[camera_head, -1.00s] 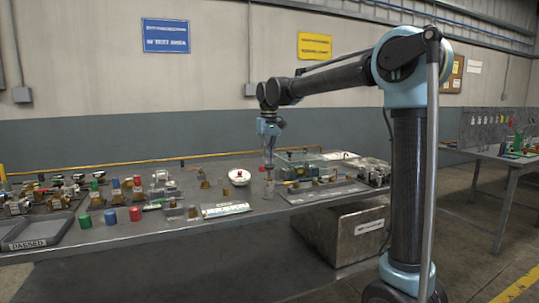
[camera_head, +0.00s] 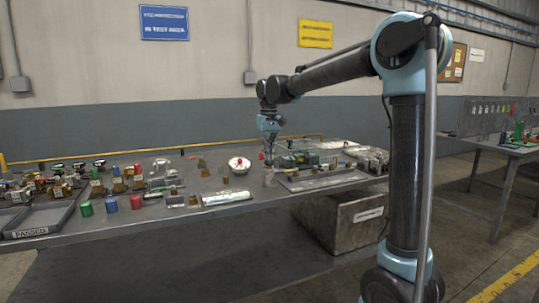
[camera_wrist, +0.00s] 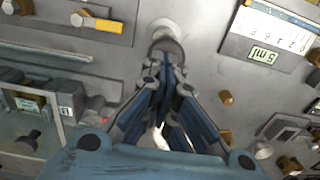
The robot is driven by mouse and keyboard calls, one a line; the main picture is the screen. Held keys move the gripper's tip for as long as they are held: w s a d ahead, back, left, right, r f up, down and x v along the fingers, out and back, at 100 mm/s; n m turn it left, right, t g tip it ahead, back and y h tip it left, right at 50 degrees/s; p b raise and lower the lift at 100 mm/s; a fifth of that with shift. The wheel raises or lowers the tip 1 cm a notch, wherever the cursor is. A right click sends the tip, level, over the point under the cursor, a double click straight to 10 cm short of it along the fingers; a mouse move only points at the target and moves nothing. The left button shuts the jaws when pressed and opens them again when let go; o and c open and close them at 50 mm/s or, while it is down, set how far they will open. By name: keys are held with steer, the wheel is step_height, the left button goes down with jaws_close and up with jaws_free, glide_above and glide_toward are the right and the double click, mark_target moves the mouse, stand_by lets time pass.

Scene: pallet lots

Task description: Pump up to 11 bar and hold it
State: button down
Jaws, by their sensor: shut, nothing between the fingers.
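My gripper (camera_head: 269,160) is shut and empty, pointing down over the bench. In the wrist view its blue-and-grey fingers (camera_wrist: 167,68) meet just below a small round grey post (camera_wrist: 165,37). I cannot tell whether they touch it. A short pale cylinder (camera_head: 269,178) stands under the gripper in the head view. A panel (camera_wrist: 268,35) with a digital readout lies at the wrist view's upper right; its figures are upside down and I cannot read them surely. It seems to be the white panel (camera_head: 227,197) in the head view. I cannot make out a pump handle.
A white round bowl-like item (camera_head: 239,167) stands left of the gripper. A clear-walled box (camera_head: 305,150) and a flat plate (camera_head: 325,181) with fittings are to the right. Several fittings and coloured cylinders (camera_head: 110,205) crowd the bench's left, beside a grey PASSED tray (camera_head: 50,217).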

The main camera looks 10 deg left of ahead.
step_height(320, 180, up, 14)
steer(key=shift+w, duration=0.2)
stand_by(0.4)
stand_by(0.7)
steer(key=r, duration=0.3)
steer(key=shift+s+r, duration=0.25)
steer(key=shift+s, duration=0.1)
step_height(320, 180, down, 14)
steer(key=shift+f, duration=0.1)
stand_by(0.6)
